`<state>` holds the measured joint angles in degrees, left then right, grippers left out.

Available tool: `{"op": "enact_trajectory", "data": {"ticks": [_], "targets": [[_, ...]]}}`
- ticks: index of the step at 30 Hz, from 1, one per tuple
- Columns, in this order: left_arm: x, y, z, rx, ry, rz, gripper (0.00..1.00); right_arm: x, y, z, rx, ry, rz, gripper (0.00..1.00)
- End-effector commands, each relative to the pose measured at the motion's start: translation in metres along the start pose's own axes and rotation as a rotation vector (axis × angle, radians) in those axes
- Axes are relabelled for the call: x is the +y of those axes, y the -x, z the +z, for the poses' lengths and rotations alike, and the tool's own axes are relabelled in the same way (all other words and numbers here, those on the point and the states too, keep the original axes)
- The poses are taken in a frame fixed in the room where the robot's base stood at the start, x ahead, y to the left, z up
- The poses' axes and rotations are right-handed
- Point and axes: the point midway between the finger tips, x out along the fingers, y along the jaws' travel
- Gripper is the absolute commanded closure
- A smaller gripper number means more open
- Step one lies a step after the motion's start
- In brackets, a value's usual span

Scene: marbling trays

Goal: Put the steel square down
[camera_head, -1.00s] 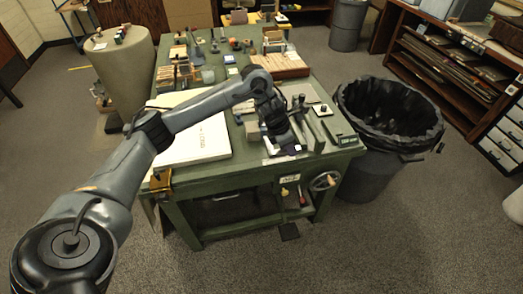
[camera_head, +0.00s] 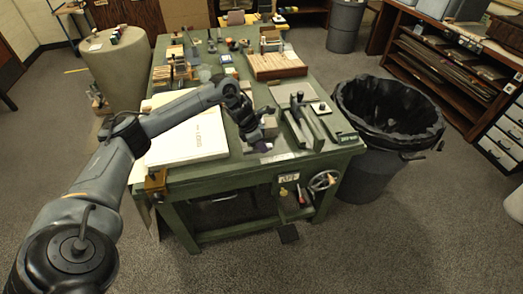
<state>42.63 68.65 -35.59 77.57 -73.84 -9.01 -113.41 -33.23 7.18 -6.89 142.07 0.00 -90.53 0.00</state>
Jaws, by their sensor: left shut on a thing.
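My left gripper (camera_head: 262,140) points down over the front edge of the green workbench (camera_head: 215,174), right of the large white board. It is shut on the steel square, which is mostly hidden by the fingers. Only a small dark, purplish patch (camera_head: 263,147) shows at the fingertips, just above or on the bench top; I cannot tell whether it touches. My right gripper is out of view.
The white board (camera_head: 190,137) lies left of the gripper. A black-lined bin (camera_head: 385,115) stands right of the bench.

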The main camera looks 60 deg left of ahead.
Motion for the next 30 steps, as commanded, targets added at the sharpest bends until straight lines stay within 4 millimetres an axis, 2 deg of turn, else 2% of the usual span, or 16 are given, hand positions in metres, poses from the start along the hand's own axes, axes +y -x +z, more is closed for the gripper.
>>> {"op": "enact_trajectory", "data": {"ticks": [3,6,16,30], "targets": [[-0.001,-0.017,-0.007,0.0,0.0,-0.001,1.0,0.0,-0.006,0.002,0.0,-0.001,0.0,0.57],[-0.001,-0.025,-0.01,0.0,0.001,-0.001,1.0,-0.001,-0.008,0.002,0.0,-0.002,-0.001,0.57],[0.0,-0.026,-0.01,-0.001,0.0,0.001,1.0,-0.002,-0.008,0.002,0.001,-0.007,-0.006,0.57],[-0.001,-0.04,-0.018,0.007,0.001,0.001,1.0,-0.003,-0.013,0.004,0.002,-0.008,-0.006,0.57]]}}
